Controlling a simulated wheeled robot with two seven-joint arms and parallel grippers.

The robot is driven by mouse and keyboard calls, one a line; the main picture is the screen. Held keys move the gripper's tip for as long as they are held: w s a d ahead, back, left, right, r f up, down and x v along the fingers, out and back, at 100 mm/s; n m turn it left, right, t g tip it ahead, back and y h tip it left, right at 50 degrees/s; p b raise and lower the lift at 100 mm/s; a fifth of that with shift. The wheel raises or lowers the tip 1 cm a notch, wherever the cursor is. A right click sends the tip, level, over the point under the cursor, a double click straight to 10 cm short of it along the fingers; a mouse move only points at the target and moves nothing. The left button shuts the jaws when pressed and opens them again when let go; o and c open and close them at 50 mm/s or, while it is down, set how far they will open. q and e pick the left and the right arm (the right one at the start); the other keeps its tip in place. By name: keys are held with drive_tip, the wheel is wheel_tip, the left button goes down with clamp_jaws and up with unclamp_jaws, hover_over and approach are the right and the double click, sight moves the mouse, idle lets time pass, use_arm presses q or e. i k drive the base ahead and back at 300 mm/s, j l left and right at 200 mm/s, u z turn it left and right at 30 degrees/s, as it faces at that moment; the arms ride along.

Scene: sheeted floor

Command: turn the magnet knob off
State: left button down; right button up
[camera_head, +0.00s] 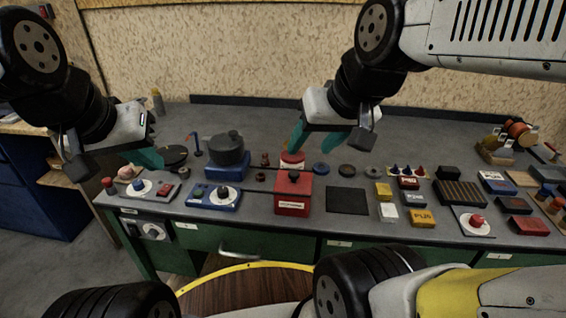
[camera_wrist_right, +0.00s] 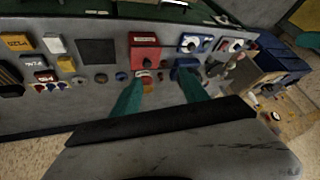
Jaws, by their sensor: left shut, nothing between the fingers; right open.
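Several knobs show on the workbench, and I cannot tell from labels which is the magnet knob. A blue control box (camera_head: 201,199) carries a round dial knob (camera_head: 224,192); the box also shows in the right wrist view (camera_wrist_right: 195,44). A red box (camera_head: 293,196) has a black knob (camera_head: 294,175) on top. A blue-and-white dial (camera_head: 140,186) sits near the left edge, and a red knob (camera_head: 477,221) is on a white plate at right. My left gripper (camera_head: 155,158) is shut and empty above the bench's left end. My right gripper (camera_head: 326,148) is open and empty behind the red box.
A dark pot (camera_head: 228,149) stands on a blue base behind the blue box. A black square pad (camera_head: 347,200) lies right of the red box, with yellow and white blocks beyond.

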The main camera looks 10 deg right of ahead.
sight(476, 221)
drive_tip(key=z, duration=2)
drive_tip(key=i+l+z, duration=0.1)
drive_tip(key=i, duration=0.55)
